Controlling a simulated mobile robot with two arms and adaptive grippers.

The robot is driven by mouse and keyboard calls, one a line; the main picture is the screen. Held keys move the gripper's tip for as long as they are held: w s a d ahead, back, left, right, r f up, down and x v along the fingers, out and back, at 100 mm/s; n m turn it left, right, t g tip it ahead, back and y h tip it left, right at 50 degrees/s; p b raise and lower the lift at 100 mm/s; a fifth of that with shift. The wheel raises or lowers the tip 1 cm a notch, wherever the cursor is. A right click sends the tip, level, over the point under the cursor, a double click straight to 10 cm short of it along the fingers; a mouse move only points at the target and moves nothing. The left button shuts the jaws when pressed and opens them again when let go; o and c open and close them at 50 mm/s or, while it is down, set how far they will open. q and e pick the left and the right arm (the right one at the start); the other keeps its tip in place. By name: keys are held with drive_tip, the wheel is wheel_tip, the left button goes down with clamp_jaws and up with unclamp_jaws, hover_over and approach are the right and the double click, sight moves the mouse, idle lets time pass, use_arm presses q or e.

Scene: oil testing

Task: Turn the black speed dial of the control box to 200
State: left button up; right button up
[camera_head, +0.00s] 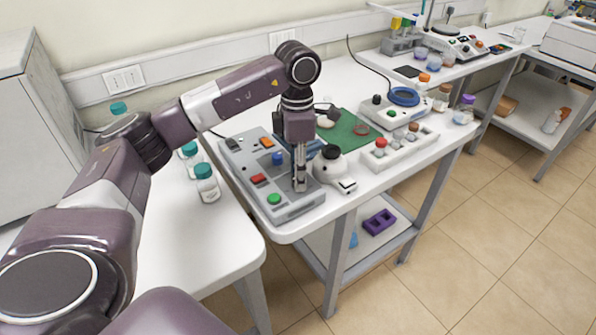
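The control box (256,171) is a grey panel lying on the white table. It carries a green button (274,198), a red switch (258,179), a blue knob (278,158) and an orange switch (266,143). My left gripper (300,187) points straight down over the right part of the box, its fingertips low at the panel's surface. The fingers look close together, but I cannot see whether anything is between them. I cannot make out the black speed dial; the gripper covers part of the panel. My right gripper is not in view.
A white device with a black top (331,165) stands just right of the box. Bottles with teal caps, one nearest at the front (207,184), stand on the left table. The floor at right is clear.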

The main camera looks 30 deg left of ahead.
use_arm(q)
wheel_tip(320, 180, up, 12)
drive_tip(key=shift+w+a, duration=0.15)
idle(0.5)
drive_tip(key=shift+f, duration=0.1)
idle(0.5)
